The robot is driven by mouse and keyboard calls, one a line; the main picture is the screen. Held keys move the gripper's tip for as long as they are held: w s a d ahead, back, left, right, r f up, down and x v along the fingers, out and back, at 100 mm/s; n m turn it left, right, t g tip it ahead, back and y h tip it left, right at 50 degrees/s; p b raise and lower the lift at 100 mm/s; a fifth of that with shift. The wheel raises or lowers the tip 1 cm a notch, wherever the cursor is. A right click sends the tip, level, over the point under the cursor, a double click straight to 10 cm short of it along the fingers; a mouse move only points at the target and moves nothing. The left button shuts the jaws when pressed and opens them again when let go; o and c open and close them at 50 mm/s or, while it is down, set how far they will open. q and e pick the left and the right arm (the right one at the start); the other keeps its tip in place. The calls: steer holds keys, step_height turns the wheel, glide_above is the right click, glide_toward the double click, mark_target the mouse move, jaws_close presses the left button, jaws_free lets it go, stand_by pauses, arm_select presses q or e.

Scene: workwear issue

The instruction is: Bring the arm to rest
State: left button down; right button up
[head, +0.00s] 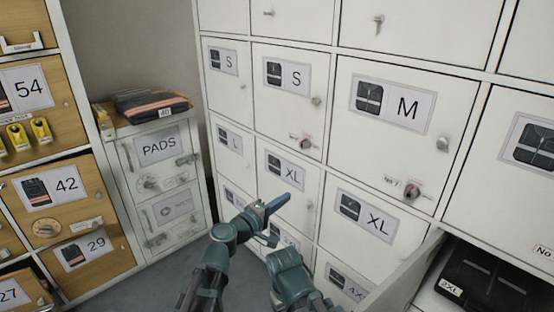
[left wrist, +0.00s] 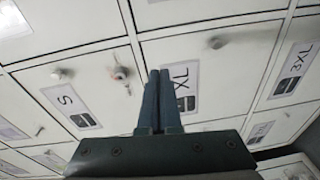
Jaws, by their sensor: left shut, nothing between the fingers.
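My left gripper (head: 283,202) is in the middle of the head view, in front of the white lockers. Its blue-grey fingers are together with nothing between them. In the left wrist view the shut fingers (left wrist: 160,75) point at the locker fronts and cover part of an XL label (left wrist: 185,85). I cannot tell whether the fingertips touch a door. My right gripper does not show.
White lockers (head: 290,75) with size labels fill the middle and right. An open drawer at lower right holds a dark 2XL garment (head: 487,283). A PADS cabinet (head: 165,180) carries a folded dark garment (head: 150,104). Wooden numbered lockers (head: 85,190) stand left. Grey floor (head: 150,285) is clear.

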arm_select(q)
steer(key=s+a+f+m+g+y, duration=0.3)
steer(key=s+a+f+m+g, duration=0.15)
steer(key=f, duration=0.35)
steer(key=s+a+f+m+g+y, duration=0.25)
steer(key=s+f+g, duration=0.2)
steer(key=f, duration=0.35)
steer(key=s+a+f+m+g+y, duration=0.1)
steer(key=s+a+f+g+y, duration=0.15)
steer(key=s+a, duration=0.4)
steer(key=s+a+f+g+y, duration=0.1)
steer(key=s+a+f+y, duration=0.2)
steer(key=a, duration=0.6)
steer(key=s+d+r+m+y+p, duration=0.25)
steer(key=s+d+m, duration=0.2)
steer(key=d, duration=0.65)
step_height(320, 180, up, 38)
steer(key=p, duration=3.7)
steer(key=shift+s+d+r+p, duration=0.15)
steer(key=shift+s+d+p, duration=0.15)
steer(key=shift+s+d, duration=0.05)
steer(key=shift+g+h, duration=0.25)
